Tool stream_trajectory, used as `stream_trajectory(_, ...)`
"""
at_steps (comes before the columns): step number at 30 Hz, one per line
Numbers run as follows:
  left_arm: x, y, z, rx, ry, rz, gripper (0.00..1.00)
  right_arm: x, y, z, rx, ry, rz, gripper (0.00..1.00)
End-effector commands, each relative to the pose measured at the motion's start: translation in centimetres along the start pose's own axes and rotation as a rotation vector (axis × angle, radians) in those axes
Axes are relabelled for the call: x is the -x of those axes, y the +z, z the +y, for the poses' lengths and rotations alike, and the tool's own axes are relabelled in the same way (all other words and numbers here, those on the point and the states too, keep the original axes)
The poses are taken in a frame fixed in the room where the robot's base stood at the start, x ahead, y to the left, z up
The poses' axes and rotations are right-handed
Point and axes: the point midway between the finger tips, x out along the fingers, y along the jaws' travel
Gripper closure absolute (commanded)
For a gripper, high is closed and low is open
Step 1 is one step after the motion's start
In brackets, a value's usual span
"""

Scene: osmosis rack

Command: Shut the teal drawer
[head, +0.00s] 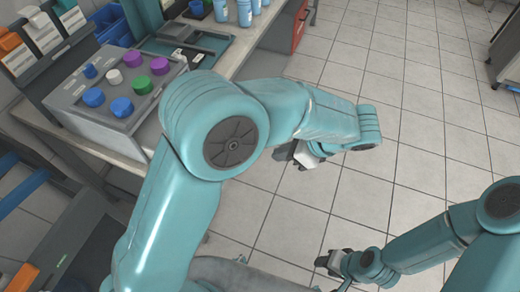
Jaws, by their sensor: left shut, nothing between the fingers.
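I cannot pick out a teal drawer for certain. A flat dark piece with teal edges (212,42) lies on the bench at the top, and I cannot tell whether it is part of a drawer. My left gripper (283,153) is shut and empty, over the floor to the right of the bench, apart from everything. Its large teal arm hides part of the bench front. My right gripper (324,262) is low in the view over the floor, small and dark; its finger opening is unclear.
A grey box with coloured knobs (98,118) sits on the bench (128,165) at left. Blue-labelled bottles (244,12) stand at the bench's far end, near a red-fronted unit (300,28).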

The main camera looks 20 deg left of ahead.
Motion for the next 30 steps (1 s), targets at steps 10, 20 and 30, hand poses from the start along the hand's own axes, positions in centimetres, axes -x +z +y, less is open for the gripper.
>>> stream_trajectory(10,-5.6,1.7,-0.1,0.0,0.002,0.001,1.0,0.8,0.0,-0.3,0.0,0.0,0.0,0.57)
stream_trajectory(20,-6.6,2.4,-0.4,-0.001,0.0,0.002,1.0,0.9,0.0,-0.3,0.0,0.0,0.001,0.57)
stream_trajectory(30,-6.9,2.7,-0.3,0.001,0.001,0.002,1.0,0.8,0.0,-0.3,0.0,0.0,0.001,0.57)
